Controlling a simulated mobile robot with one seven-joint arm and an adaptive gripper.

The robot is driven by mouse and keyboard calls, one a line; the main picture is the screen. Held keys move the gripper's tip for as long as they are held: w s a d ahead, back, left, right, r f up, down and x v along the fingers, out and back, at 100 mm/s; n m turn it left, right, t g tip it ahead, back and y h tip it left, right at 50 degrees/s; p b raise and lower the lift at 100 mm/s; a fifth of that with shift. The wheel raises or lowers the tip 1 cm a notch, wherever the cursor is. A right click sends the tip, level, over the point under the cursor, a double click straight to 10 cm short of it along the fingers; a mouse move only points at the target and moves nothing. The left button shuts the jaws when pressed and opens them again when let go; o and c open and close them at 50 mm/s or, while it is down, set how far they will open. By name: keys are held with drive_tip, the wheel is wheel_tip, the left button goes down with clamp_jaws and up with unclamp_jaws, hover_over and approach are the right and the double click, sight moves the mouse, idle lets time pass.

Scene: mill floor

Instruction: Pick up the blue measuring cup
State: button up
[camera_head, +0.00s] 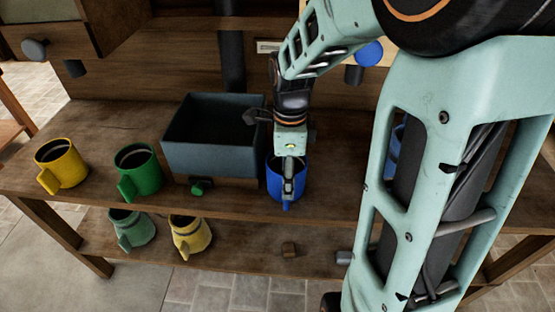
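The blue measuring cup (302,184) stands upright on the wooden table's front part, just right of the grey bin. My gripper (289,187) points down at the cup, in front of its near side and handle area. The gripper fingers cover part of the cup's rim and opening. The fingers look close together, but whether they hold the cup's wall or handle or are only in front of it is not clear.
A dark grey bin (213,157) stands left of the cup. A green cup (138,170) and a yellow cup (62,163) stand farther left. A lower shelf (245,245) holds a green jug (131,229) and a yellow jug (190,236). My arm hides the table's right side.

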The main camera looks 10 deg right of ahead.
wheel_tip(320, 180, down, 7)
drive_tip(key=shift+a+f, duration=0.15)
drive_tip(key=shift+f, duration=0.05)
idle(0.3)
drive_tip(key=shift+c, duration=0.5)
clamp_jaws()
